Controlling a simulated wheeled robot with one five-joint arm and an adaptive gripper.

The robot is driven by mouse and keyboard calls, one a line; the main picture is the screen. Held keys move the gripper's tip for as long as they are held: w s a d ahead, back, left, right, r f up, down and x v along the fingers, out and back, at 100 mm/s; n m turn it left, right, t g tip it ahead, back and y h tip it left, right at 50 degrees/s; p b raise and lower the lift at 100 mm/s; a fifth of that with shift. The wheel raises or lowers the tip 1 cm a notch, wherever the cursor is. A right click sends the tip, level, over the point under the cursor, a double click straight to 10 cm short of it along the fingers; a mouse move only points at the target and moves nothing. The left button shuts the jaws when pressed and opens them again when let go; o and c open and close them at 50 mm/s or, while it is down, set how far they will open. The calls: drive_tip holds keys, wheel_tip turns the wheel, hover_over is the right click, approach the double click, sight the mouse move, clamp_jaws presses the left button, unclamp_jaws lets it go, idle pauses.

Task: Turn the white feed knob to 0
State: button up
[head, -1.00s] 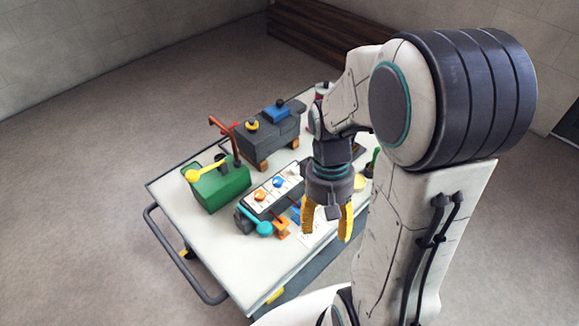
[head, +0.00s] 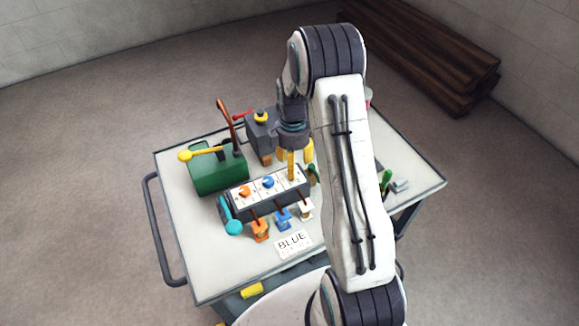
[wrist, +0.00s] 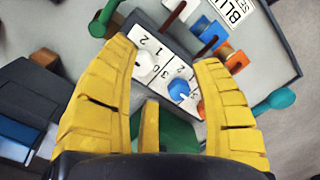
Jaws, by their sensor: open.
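The white feed knob (wrist: 146,66) shows in the wrist view on a pale panel strip with printed numbers, at the end beside the blue knob (wrist: 179,90). Which number it points at is too small to tell. My gripper (wrist: 165,54) is open, and the knob appears between its yellow fingers, nearer the left one; I see no contact. In the head view my gripper (head: 295,163) hangs above the right end of the dark control box (head: 266,203) and hides the white knob. The orange knob (head: 244,191) and the blue knob sit to its left.
Orange, blue and white levers stand along the box's front, with a teal lever (head: 232,226) at its left end. A green box (head: 217,174) with a yellow lever stands left. A BLUE card (head: 292,243) lies in front.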

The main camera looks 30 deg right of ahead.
drive_tip(key=n, duration=0.1)
drive_tip(key=w+n, duration=0.2)
drive_tip(key=n, duration=0.1)
drive_tip(key=shift+d+r+t, duration=0.25)
drive_tip(key=shift+t, duration=0.05)
drive_tip(key=n, duration=0.4)
drive_tip(key=shift+w, duration=0.25)
drive_tip(key=n, duration=0.3)
drive_tip(key=shift+f, duration=3.7)
clamp_jaws()
